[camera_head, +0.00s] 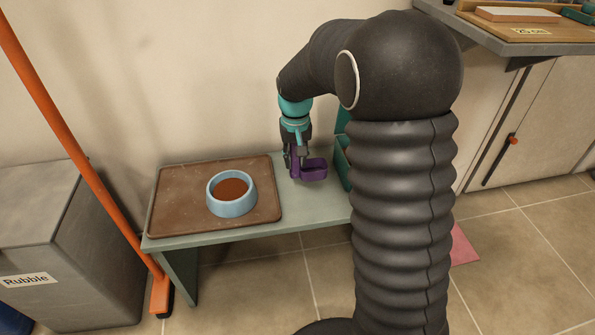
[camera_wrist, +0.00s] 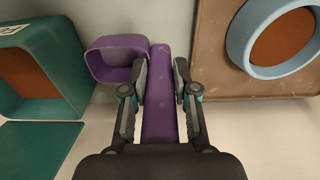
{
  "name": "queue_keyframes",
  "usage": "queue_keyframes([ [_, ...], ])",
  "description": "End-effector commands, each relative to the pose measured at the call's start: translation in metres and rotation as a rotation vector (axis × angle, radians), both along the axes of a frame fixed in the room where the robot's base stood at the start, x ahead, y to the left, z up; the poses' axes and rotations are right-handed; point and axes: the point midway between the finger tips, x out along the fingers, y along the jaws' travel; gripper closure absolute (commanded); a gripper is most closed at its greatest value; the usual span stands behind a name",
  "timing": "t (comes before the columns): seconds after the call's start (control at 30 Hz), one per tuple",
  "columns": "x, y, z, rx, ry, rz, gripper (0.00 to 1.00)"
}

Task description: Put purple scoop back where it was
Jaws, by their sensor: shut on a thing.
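The purple scoop (camera_head: 312,171) is at the right part of the low bench, beside the brown tray. In the wrist view the scoop's square cup (camera_wrist: 112,58) lies to the upper left and its long handle runs down between my fingers. My gripper (camera_wrist: 162,85) is shut on the handle; it also shows in the head view (camera_head: 297,165), pointing down. The scoop is close over the bench top; I cannot tell whether it touches. A teal container (camera_wrist: 45,65) with brown contents stands left of the scoop in the wrist view; in the head view my arm mostly hides it.
A light blue bowl (camera_head: 231,207) with brown contents stands on the brown tray (camera_head: 165,212). An orange pole (camera_head: 75,150) leans at the left by a grey bin (camera_head: 40,255). Bare bench top (camera_head: 318,210) shows right of the tray. A counter (camera_head: 500,42) is at the upper right.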

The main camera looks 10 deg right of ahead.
Motion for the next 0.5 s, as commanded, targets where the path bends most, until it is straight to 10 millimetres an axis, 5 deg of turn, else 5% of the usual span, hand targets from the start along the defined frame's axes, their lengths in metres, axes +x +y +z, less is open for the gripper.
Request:
queue_keyframes([
  [0.5, 0.0, -0.001, -0.046, 0.0, -0.001, -0.002, 1.0],
])
